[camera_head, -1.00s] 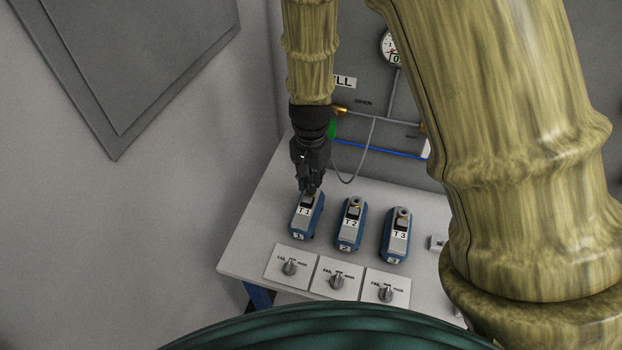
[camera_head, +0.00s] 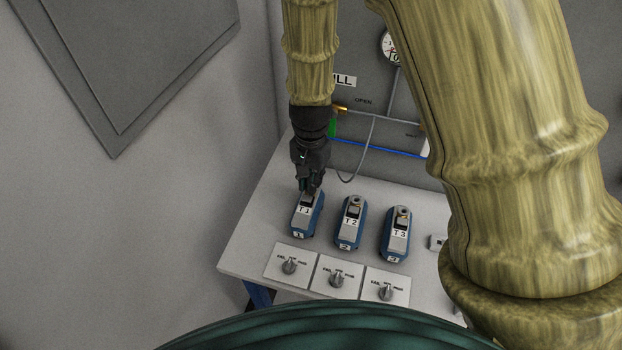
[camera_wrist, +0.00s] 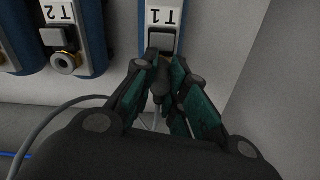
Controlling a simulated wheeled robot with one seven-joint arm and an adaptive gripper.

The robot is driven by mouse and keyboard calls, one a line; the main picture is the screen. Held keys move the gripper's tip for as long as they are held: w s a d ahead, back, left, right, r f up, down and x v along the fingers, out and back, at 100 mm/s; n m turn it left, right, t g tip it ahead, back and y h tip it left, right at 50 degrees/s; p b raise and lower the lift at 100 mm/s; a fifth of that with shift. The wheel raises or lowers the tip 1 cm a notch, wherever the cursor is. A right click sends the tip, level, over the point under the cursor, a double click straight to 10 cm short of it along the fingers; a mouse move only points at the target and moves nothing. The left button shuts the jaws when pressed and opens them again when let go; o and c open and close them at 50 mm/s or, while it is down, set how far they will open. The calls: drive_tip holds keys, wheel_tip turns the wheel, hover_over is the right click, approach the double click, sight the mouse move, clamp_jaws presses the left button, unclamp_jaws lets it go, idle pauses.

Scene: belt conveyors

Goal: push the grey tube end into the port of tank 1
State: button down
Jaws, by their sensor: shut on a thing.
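Tank 1 (camera_head: 304,216), a blue and grey unit labelled T1, stands at the left of a row of three on the white table. It also shows at the top of the wrist view (camera_wrist: 163,15). My gripper (camera_head: 310,188) is at the back end of tank 1, its fingers pointing down. In the wrist view my gripper (camera_wrist: 158,84) is shut on the tube end, which sits between the fingertips close to tank 1's port. The fingers hide the port, so I cannot tell how far in the end is. The grey tube (camera_wrist: 65,108) runs off to the left.
Tank 2 (camera_head: 350,222) and tank 3 (camera_head: 397,234) stand to the right. Several switch plates (camera_head: 337,278) lie in front. Behind is a grey panel with a gauge (camera_head: 389,47) and a blue line (camera_head: 385,150). The table (camera_head: 250,235) is clear left of tank 1.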

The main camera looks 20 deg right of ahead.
drive_tip(key=c, duration=1)
unclamp_jaws()
drive_tip(key=shift+o, duration=0.2)
drive_tip(key=shift+r+p, duration=3.2)
drive_tip(key=shift+r, duration=0.3)
